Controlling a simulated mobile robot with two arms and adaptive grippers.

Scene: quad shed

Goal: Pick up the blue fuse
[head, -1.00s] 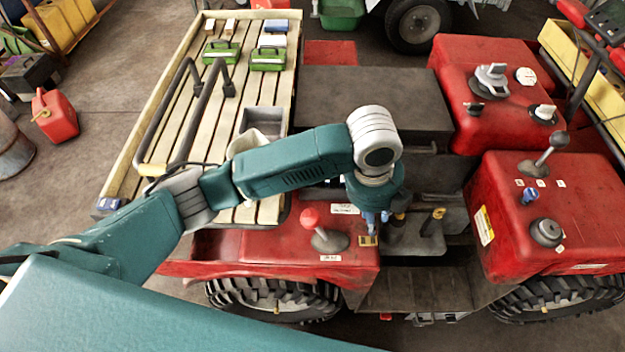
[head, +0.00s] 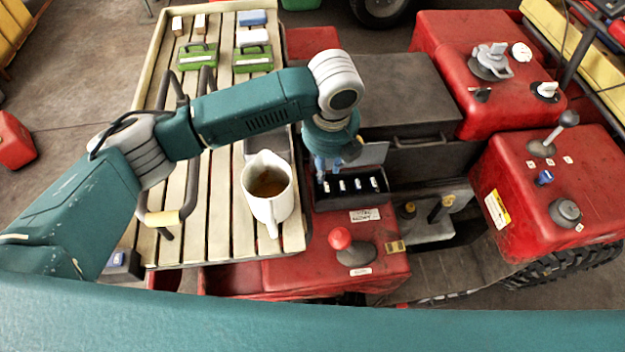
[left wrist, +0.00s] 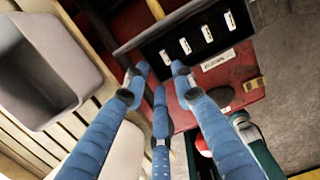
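The open fuse box (head: 350,198) is black, set in the red fender, with its grey lid (head: 372,153) raised. Several white fuses (head: 357,184) stand in a row inside; they also show in the left wrist view (left wrist: 185,46). I cannot make out a blue fuse among them. My left gripper (head: 322,172) hangs over the box's left end in the head view. In the left wrist view its three blue fingers (left wrist: 158,75) are spread, with nothing between them. My right gripper is not in view.
A white mug (head: 270,190) with brown liquid stands on the slatted bed (head: 210,235), left of the fuse box. A red-knobbed lever (head: 341,238) rises in front of the box. A dark case with a blue item (head: 120,264) sits at lower left.

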